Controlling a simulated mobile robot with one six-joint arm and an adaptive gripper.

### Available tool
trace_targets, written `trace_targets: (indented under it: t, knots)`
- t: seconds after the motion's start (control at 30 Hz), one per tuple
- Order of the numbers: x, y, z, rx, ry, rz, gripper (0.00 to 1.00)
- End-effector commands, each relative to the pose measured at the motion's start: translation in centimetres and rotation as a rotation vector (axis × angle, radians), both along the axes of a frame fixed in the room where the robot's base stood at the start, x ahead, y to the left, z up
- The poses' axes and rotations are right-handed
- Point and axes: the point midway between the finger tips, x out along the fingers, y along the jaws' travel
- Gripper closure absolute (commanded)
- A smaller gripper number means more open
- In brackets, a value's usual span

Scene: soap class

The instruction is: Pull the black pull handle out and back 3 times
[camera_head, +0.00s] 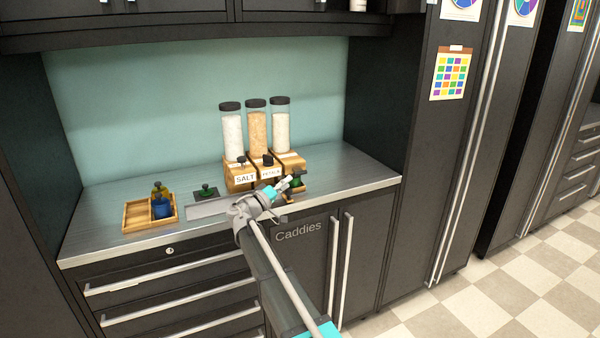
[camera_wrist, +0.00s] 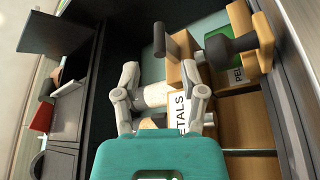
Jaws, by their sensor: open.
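Three clear dispensers with black lids stand in a wooden block (camera_head: 240,183) on the counter, and black pull handles stick out at its front. One handle (camera_head: 241,158) is above the SALT label and another (camera_head: 268,159) is above the PETALS label. In the wrist view, a black handle (camera_wrist: 240,48) shows at the upper right by the PEL label, and another dark handle (camera_wrist: 180,42) shows left of it. I cannot tell which one is meant. My gripper (camera_head: 287,186) is open in front of the right dispenser; its fingers (camera_wrist: 164,88) appear apart from both handles.
A wooden caddy (camera_head: 137,215) with blue and yellowish bottles stands on the left of the counter. A green bottle (camera_head: 206,191) sits on a dark pad. Another green bottle (camera_head: 298,179) is by the right dispenser. Counter (camera_head: 345,180) right of the block is clear.

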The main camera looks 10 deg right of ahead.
Motion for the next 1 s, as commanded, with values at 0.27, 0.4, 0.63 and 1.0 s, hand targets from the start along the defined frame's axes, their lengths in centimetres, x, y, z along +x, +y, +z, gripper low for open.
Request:
trace_targets:
  t: [0.27, 0.4, 0.63, 1.0]
  knots:
    - [2.5, -3.3, 1.0, 0.001, 0.0, -0.001, 0.46]
    - [3.4, -4.4, 1.3, 0.001, 0.0, -0.001, 0.46]
    - [3.9, -5.3, 1.4, 0.0, 0.0, 0.001, 0.46]
    - [4.0, -5.3, 1.4, 0.0, 0.0, 0.001, 0.59]
